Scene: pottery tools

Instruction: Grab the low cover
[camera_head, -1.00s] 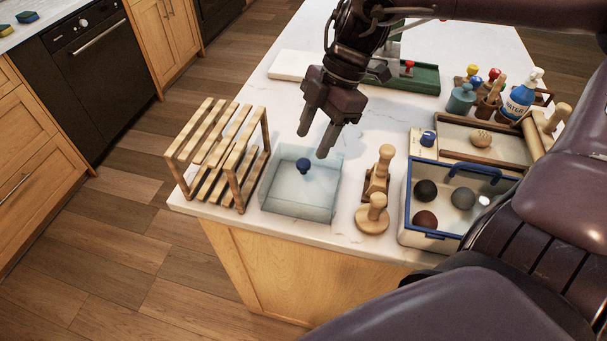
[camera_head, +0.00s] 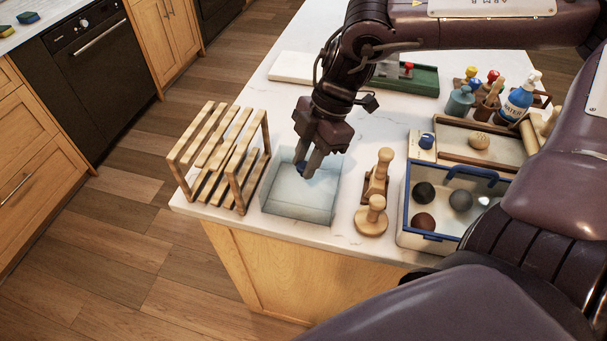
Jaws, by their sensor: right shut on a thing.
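The low cover (camera_head: 297,200) is a clear, pale-blue box-like lid with a small dark-blue knob on top. It sits on the white counter, between the wooden rack and the wooden stamps. My right gripper (camera_head: 304,170) reaches down from above and is shut on the knob, which is mostly hidden between the fingers. The cover still appears to rest on the counter. My left gripper does not show in this view.
A slatted wooden rack (camera_head: 222,158) stands close on the left. Wooden stamps (camera_head: 372,215) stand just to the right, beside a blue-rimmed bin (camera_head: 440,236) with several balls. A green tray (camera_head: 415,80) lies behind. The counter's front edge is near the cover.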

